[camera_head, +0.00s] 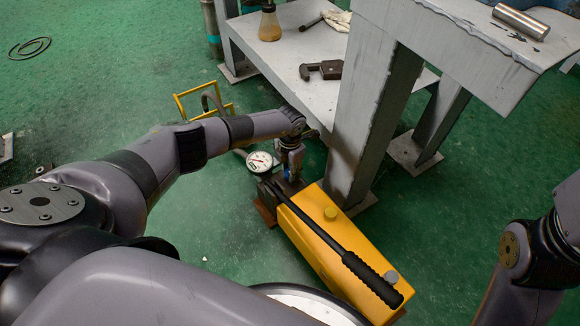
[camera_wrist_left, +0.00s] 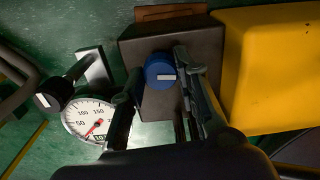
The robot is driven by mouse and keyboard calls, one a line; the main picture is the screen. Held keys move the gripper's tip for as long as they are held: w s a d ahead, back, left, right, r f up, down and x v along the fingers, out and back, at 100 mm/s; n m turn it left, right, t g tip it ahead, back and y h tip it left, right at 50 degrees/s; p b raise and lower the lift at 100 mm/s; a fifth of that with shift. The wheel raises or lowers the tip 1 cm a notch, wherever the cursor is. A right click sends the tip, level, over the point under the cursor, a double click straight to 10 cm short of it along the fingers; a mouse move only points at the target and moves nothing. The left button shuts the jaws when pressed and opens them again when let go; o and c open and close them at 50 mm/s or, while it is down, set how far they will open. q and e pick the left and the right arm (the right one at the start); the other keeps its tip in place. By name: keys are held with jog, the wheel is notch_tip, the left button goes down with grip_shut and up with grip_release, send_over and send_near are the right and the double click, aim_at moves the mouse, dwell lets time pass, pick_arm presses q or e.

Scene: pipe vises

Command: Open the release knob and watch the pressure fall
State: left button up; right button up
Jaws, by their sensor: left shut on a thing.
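The yellow hand pump (camera_head: 305,236) stands on the green floor with its long black lever lying along its top. In the left wrist view, the round blue release knob (camera_wrist_left: 159,70) with a white bar mark sits on the pump's dark end block (camera_wrist_left: 207,45). My left gripper (camera_head: 291,172) reaches down to this end, and its fingers (camera_wrist_left: 160,88) are closed around the knob. The white pressure gauge (camera_head: 259,161) stands beside the block. In the wrist view its red needle points down and left, near the low end of the dial (camera_wrist_left: 88,121); the exact value is unclear. My right gripper is out of view.
A grey steel bench (camera_head: 365,110) has a leg just behind the pump. Its low shelf (camera_head: 290,55) holds a clamp-like tool (camera_head: 322,70) and a bottle (camera_head: 270,24). A yellow frame (camera_head: 203,101) stands behind my left arm. Open green floor lies to the left.

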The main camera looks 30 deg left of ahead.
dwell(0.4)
pick_arm(q)
jog(key=o, duration=1.2)
jog(key=shift+c, duration=0.2)
jog(key=shift+r, duration=0.15)
notch_tip(320, 180, up, 12)
jog(key=shift+f, duration=0.2)
